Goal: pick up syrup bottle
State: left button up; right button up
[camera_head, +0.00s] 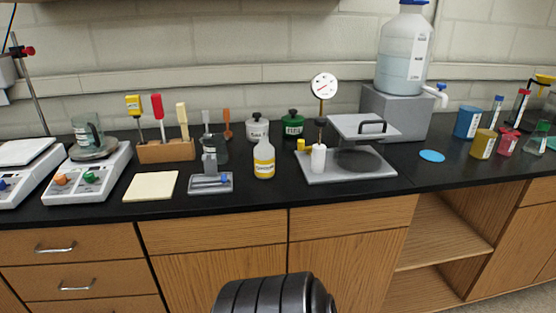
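A bottle (264,160) with yellow contents, a pale label and a narrow neck stands upright on the black bench top, near its front edge. It looks like the syrup bottle, but its label is too small to read for certain. Neither of my grippers is in view, and nothing is holding the bottle. A black ribbed part of my own body shows at the bottom centre.
A small grey tray (222,187) lies left of the bottle; a plate press (330,175) with a white cylinder (318,158) stands right. Two lidded jars, green (292,124) and white (257,128), stand behind. Coloured containers stand far right. Wooden cabinets (215,260) are below.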

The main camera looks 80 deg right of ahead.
aim_at(264, 152)
jog(key=z, duration=2.65)
